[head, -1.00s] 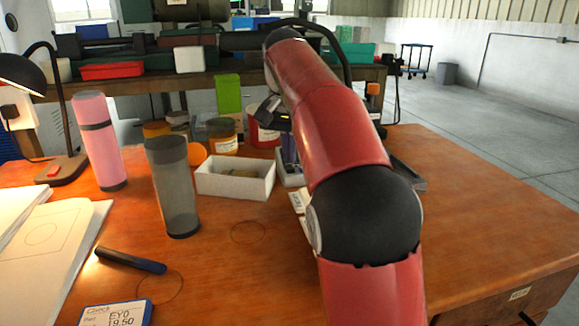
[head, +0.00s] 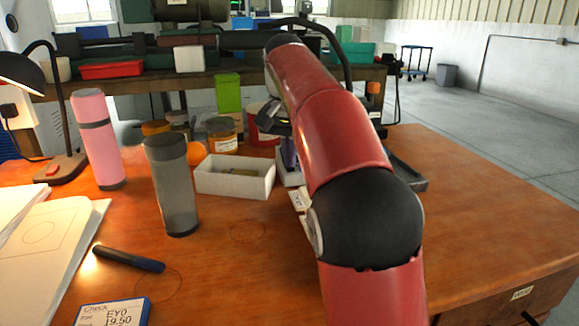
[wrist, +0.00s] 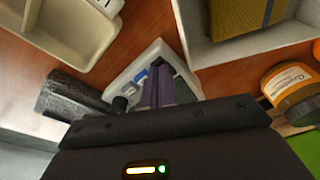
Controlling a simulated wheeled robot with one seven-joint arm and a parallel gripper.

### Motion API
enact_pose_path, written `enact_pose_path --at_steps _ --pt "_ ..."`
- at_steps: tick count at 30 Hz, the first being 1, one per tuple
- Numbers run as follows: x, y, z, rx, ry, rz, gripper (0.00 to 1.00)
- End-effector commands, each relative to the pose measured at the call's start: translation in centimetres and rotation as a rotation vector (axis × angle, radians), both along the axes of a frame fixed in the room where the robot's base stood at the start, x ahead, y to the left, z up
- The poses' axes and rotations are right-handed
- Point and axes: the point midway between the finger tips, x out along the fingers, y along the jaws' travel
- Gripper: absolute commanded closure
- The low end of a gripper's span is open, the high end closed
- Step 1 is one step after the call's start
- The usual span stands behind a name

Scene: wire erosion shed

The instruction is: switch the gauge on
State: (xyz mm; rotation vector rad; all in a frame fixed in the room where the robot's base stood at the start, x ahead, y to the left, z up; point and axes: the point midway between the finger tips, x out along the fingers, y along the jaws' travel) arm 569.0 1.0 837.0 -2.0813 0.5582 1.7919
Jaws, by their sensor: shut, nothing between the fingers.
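A pale grey-white device with a blue part on its face, which looks like the gauge (wrist: 131,72), lies on the bench in the wrist view. My gripper (wrist: 159,77) is over it with its purple-grey fingers together and nothing between them. The fingertips are close to the blue part and hide some of the device's face. I cannot tell whether they touch it. In the head view my gripper (head: 289,158) points down behind the arm, right of the white open box (head: 235,186). The arm hides most of the device there.
In the wrist view a dark cylinder (wrist: 72,93) lies left of the device, a cream tray (wrist: 45,38) is at upper left, and an orange-labelled jar (wrist: 290,85) is at right. A grey tumbler (head: 172,195) and pink flask (head: 98,140) stand left.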

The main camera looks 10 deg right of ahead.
Motion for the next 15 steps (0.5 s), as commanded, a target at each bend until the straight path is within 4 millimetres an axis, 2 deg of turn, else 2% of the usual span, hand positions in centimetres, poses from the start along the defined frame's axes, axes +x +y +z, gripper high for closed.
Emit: enact_pose_path --at_steps 7,15 --pt "0.0 0.0 -0.4 0.0 0.0 0.0 1.0" --pt "0.0 0.0 0.7 -0.001 -0.001 0.0 1.0"
